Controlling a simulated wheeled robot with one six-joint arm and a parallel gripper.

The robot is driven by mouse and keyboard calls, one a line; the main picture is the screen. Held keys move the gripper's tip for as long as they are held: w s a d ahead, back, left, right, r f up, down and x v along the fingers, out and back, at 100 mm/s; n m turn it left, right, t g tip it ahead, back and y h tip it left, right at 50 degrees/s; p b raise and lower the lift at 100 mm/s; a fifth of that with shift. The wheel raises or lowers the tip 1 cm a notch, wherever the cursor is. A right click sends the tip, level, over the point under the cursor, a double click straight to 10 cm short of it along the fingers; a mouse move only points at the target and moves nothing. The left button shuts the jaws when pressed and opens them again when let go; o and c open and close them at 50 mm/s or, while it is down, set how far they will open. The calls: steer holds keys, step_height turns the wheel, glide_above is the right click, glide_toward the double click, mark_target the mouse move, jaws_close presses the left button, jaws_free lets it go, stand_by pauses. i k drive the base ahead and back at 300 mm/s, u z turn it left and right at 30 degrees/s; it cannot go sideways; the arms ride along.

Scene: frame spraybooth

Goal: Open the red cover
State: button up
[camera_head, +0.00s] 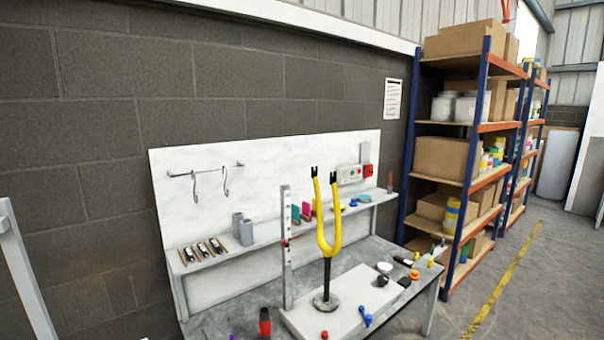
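A small red cover (368,171) shows at the right end of a pale control box (349,174) on the white back panel above the workbench. It looks closed, but it is too small to be sure. The box has small coloured buttons on its face. My gripper is not in this view.
A yellow fork (326,222) stands upright on a stand in front of the back panel, left of the control box. Small tools and parts lie on the bench (222,318) and its shelf. Loaded racks (487,110) stand to the right. The floor (540,290) at the right is clear.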

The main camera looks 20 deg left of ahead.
mark_target(369, 171)
steer(key=z, duration=0.1)
steer(key=k, duration=0.45)
steer(key=z, duration=0.95)
steer(key=i, duration=2.8)
steer(key=u, duration=0.45)
steer(key=i, duration=1.1)
steer(key=u, duration=1.95)
steer(key=i, duration=1)
steer(key=u, duration=0.9)
